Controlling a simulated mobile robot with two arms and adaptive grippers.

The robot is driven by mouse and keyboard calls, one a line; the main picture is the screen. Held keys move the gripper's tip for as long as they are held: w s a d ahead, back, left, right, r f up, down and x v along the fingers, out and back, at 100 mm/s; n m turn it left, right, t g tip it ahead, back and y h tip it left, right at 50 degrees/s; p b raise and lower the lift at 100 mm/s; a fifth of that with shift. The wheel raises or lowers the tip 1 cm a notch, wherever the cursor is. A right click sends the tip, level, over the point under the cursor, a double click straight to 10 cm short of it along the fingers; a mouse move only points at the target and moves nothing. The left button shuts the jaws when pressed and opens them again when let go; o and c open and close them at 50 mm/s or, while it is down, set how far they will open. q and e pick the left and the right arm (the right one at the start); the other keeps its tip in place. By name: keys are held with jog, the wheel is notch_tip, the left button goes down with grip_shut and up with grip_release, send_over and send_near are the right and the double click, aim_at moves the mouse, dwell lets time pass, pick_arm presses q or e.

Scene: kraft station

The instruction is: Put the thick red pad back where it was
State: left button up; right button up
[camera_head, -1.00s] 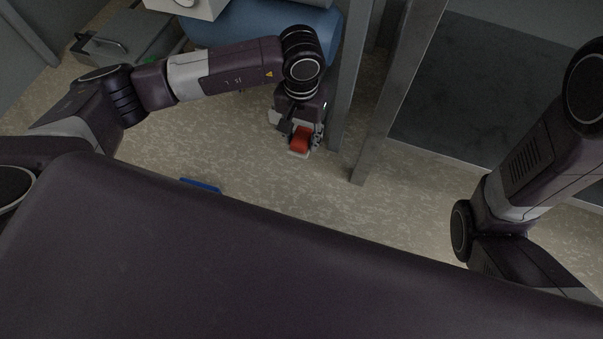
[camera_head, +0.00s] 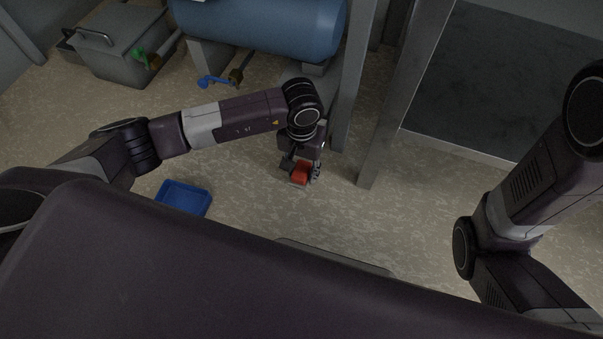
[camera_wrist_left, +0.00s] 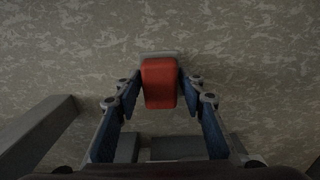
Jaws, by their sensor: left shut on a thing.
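The thick red pad (camera_head: 300,174) is in my left gripper (camera_head: 301,176), which hangs above the speckled floor left of the grey posts. In the left wrist view the red pad (camera_wrist_left: 159,83) sits between the two blue-lined fingers of the left gripper (camera_wrist_left: 159,88), which are shut on its sides. A light grey edge shows just beyond the pad; I cannot tell whether it is part of it. My right arm is at the right, and its gripper is out of view.
A blue tray (camera_head: 184,198) lies on the floor at left. A blue tank (camera_head: 262,27) and a grey box (camera_head: 120,42) with a handle stand at the back. Grey posts (camera_head: 405,95) rise right of my left gripper. A flat grey edge (camera_head: 335,256) shows at the bottom centre.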

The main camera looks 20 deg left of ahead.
aim_at(301, 169)
pick_arm(q)
jog(key=shift+f, duration=0.2)
jog(key=o, duration=1.1)
notch_tip(301, 169, up, 12)
jog(key=p, duration=0.9)
jog(key=shift+r, duration=0.15)
